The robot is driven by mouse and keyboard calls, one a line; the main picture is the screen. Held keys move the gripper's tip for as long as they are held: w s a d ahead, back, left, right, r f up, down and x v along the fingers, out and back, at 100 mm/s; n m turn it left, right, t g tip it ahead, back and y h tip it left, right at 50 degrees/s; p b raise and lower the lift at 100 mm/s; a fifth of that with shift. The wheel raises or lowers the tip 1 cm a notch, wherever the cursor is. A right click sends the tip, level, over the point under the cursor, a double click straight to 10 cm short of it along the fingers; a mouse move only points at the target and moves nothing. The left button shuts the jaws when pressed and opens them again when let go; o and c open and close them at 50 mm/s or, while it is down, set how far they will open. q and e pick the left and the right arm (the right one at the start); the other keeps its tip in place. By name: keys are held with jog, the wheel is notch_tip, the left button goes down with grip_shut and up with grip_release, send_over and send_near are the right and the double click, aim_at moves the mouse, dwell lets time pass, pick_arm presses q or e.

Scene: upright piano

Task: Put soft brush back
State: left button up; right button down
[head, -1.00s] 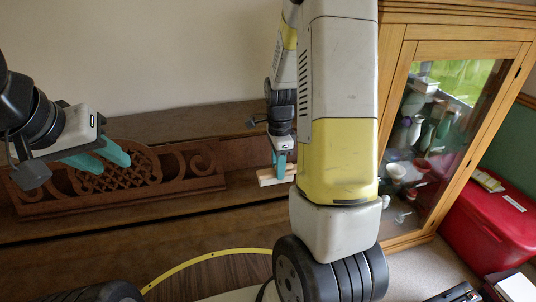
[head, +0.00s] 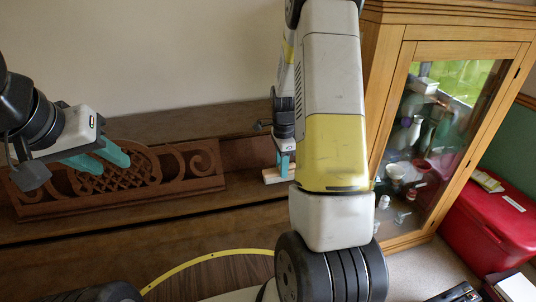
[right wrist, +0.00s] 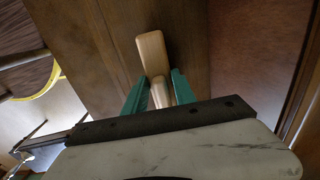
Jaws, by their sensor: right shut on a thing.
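The soft brush shows as a pale wooden piece (head: 275,176) at the piano's top in the head view. In the right wrist view its pale wooden body (right wrist: 152,52) lies between and beyond my teal fingertips. Bristles cannot be made out. My right gripper (head: 284,164) is shut on it, pointing down; its fingers flank the wood in the right wrist view (right wrist: 157,92). My forearm hides part of this area in the head view. Whether the brush touches the piano top cannot be told. My left gripper (head: 104,158) is open and empty, above the carved panel at the left.
The brown upright piano (head: 160,124) has a carved fretwork panel (head: 190,165) on its front part. A glass-door wooden cabinet (head: 385,75) stands close to my right arm. A red box (head: 480,235) sits at the far right. The piano top behind the panel looks clear.

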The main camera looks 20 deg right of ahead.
jog(key=c, duration=1)
grip_release()
notch_tip(320, 180, up, 12)
jog(key=s+a+r+n+t+y, duration=0.1)
jog(key=s+a+r+n+t, duration=0.1)
jog(key=s+a+r+n, duration=0.3)
jog(key=s+a+r+n+t, duration=0.1)
jog(key=s+a+r+n, duration=0.1)
jog(key=s+r+n, duration=0.35)
jog(key=s+a+r+n+t, duration=0.1)
jog(key=s+a+n, duration=0.1)
jog(key=s+n, duration=0.1)
jog(key=s+a+r+n+t, duration=0.1)
jog(key=s+r+n, duration=0.1)
jog(key=s, duration=0.2)
jog(key=s+a+r+n+t+y, duration=0.1)
jog(key=s+a+r+n, duration=0.1)
jog(key=s+n, duration=0.1)
jog(key=shift+s+a+n, duration=0.3)
jog(key=shift+s+n, duration=0.05)
